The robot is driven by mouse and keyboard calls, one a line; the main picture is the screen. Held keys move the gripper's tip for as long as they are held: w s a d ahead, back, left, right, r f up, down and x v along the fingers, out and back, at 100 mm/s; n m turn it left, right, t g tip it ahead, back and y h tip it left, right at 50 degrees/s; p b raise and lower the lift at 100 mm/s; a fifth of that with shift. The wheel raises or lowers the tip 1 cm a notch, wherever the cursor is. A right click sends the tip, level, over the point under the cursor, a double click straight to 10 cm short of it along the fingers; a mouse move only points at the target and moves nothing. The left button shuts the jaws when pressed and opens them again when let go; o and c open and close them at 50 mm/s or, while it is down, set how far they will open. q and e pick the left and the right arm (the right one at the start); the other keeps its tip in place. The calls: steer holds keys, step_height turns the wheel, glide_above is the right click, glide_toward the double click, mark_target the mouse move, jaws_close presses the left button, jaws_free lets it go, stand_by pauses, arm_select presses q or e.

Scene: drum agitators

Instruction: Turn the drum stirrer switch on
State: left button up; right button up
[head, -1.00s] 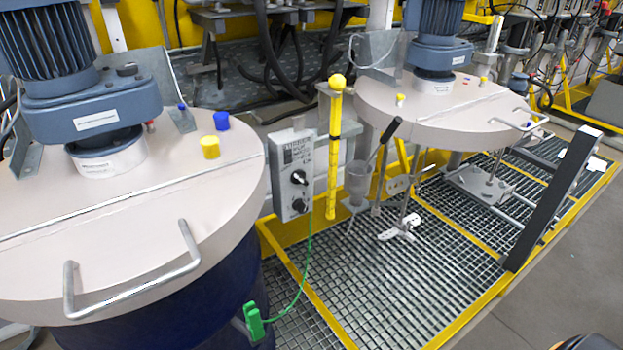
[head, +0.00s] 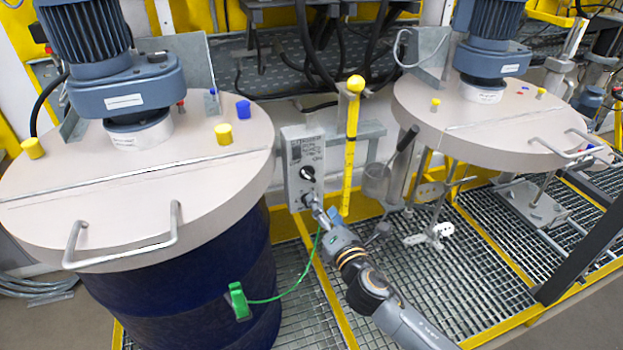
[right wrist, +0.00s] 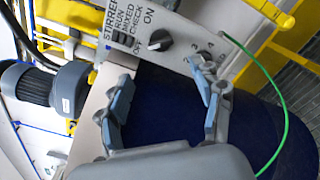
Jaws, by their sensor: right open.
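The grey switch box (head: 303,165) stands between the two drums. It carries an upper black knob (head: 307,172) and a lower one (head: 309,200). In the right wrist view the upper knob (right wrist: 160,40) sits by the ON and OFF labels, and the lower knob (right wrist: 206,56) is partly covered by a finger. My right gripper (head: 322,213) is in front of the box's lower part. Its fingers (right wrist: 160,80) are spread and empty, one overlapping the lower knob in view; I cannot tell if they touch. My left gripper is not in view.
A lidded blue drum (head: 190,290) with a stirrer motor (head: 110,75) stands left of the box. A yellow post (head: 350,150) is close on the right. A green cable (head: 280,295) runs from the box to a green clamp (head: 239,300). Grating (head: 400,300) covers the floor.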

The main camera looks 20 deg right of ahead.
mark_target(310, 180)
steer(key=w+p, duration=0.1)
steer(key=w, duration=0.8)
steer(key=shift+w, duration=0.25)
steer(key=shift+w+f, duration=0.1)
steer(key=shift+w, duration=0.4)
steer(key=c, duration=1.1)
steer(key=shift+c, duration=0.2)
